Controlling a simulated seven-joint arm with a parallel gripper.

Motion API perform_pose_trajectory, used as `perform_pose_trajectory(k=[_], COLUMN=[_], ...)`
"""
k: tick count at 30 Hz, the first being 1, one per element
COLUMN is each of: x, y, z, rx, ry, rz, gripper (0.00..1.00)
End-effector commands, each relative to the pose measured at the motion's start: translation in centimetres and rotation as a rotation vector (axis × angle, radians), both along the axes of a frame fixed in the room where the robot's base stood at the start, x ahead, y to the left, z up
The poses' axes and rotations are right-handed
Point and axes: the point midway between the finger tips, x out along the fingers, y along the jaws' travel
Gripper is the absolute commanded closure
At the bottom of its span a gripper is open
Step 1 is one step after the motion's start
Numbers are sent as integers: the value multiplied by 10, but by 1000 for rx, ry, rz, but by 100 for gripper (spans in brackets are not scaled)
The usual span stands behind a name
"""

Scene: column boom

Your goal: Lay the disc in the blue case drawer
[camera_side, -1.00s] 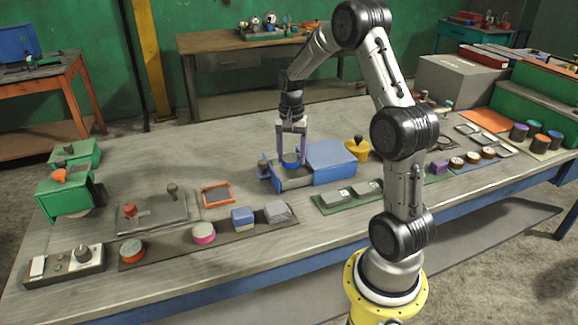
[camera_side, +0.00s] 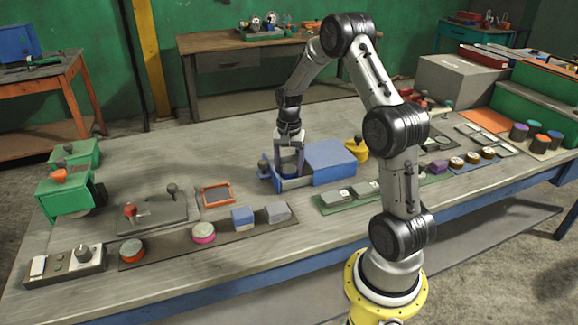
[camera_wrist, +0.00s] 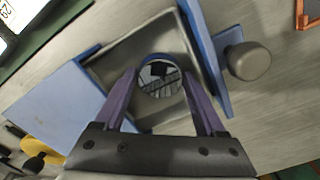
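The disc (camera_wrist: 160,80) has a blue rim and a shiny, mirror-like face. In the wrist view it sits between the purple fingers of my gripper (camera_wrist: 160,84), which appear to touch its two sides. The blue case (camera_side: 332,162) has its drawer (camera_side: 296,183) pulled out to the left. The drawer has a grey inside and a round knob (camera_wrist: 249,61) on its front. My gripper (camera_side: 289,172) points down into the open drawer. The disc is hidden in the side view, and whether it touches the drawer floor cannot be told.
A yellow pot (camera_side: 356,149) stands close behind the case. An orange frame (camera_side: 217,194) lies to the left of the drawer. A green strip (camera_side: 345,199) with grey pieces lies in front of the case. The table behind the drawer is clear.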

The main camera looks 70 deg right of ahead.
Motion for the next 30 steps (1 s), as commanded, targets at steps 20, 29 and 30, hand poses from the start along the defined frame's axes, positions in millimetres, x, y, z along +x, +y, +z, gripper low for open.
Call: perform_pose_trajectory(k=[20,29,30], x=[1,1,1], y=[-1,0,0], z=[51,106,111], rx=[-3,-2,-2], ry=[-5,-1,-2], rz=[0,0,0], gripper=[22,22,22])
